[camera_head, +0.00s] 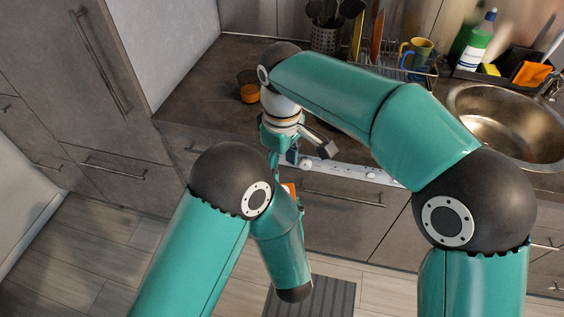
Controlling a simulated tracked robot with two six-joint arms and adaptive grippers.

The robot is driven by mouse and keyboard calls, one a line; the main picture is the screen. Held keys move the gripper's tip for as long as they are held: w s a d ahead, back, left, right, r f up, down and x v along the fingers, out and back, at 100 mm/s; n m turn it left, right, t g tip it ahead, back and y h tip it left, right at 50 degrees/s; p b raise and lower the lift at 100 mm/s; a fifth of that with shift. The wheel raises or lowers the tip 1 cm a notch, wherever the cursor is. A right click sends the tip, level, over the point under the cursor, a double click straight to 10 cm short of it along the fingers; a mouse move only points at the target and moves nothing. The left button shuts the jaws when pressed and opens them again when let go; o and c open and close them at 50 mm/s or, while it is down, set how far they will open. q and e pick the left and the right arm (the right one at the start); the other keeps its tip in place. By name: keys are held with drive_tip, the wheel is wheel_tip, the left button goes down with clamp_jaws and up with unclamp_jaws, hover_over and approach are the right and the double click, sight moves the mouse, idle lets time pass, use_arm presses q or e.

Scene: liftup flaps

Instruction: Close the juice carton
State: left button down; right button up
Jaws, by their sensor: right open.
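My right gripper (301,157) is open, low in front of the counter's front edge. One dark fingertip points to the right, and the other side is partly covered by my left arm. A small orange and white patch (290,188) shows just below the right gripper, beside my left arm. It may be part of the juice carton, but most of it is hidden and I cannot tell its shape or whether its top is open. My left arm bends down in front of the drawers, and its gripper does not show.
A dark counter (200,95) holds an orange-brown container (249,92) at the left. A utensil holder (326,38), a dish rack with a yellow mug (416,50), a green bottle (476,42) and a steel sink (505,120) stand behind and right. A striped mat (325,298) lies on the floor.

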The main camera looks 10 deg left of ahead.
drive_tip(key=shift+f, duration=0.1)
drive_tip(key=shift+f, duration=3.95)
clamp_jaws()
drive_tip(key=shift+o, duration=0.7)
unclamp_jaws()
drive_tip(key=shift+r, duration=0.1)
wheel_tip(320, 180, up, 12)
